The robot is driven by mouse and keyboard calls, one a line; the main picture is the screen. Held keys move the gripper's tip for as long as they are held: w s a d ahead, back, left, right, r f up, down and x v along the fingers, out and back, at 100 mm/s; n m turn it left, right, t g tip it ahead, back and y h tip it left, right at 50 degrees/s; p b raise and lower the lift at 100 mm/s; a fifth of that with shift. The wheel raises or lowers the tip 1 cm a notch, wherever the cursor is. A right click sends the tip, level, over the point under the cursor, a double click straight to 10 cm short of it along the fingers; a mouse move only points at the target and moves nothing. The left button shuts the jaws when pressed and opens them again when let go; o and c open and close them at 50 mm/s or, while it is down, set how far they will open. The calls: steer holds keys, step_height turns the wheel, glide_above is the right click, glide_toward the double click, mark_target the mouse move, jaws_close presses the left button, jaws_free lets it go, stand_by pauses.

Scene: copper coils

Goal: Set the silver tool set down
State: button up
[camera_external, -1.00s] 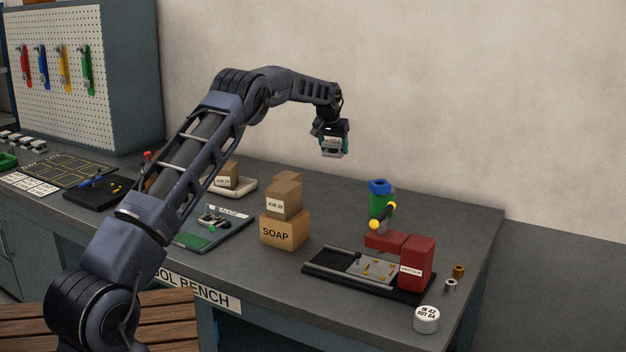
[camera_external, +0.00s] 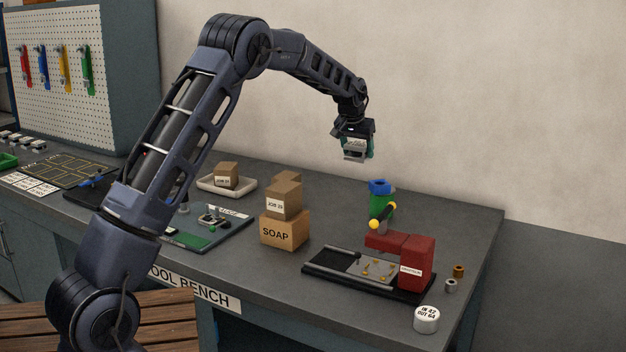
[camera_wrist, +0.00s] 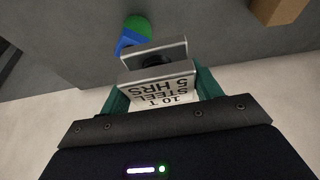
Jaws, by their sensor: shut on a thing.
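The silver tool set (camera_external: 355,149) is a small silver block with a label; in the wrist view the silver block (camera_wrist: 160,80) reads "10 T STEEL 5 HRS" upside down. My gripper (camera_external: 357,148) is shut on it, with green fingers on either side. It is held in the air, well above the bench, near the back wall and above and left of the blue-and-green container in the outside view. The block's underside is not clear to see.
The blue-and-green container (camera_external: 380,203) stands at the back right of the bench. A red press (camera_external: 413,262) on a black base (camera_external: 325,268) is in front. Stacked boxes (camera_external: 285,232) stand left. Bare bench (camera_external: 335,215) lies between. A white round counter (camera_external: 426,318) sits near the front edge.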

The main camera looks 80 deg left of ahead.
glide_above(360, 236)
steer(key=s, duration=0.1)
steer(key=f, duration=1.3)
steer(key=d+f, duration=0.1)
steer(key=f, duration=0.6)
steer(key=shift+f, duration=0.25)
steer(key=shift+f, duration=0.1)
steer(key=o, duration=1.3)
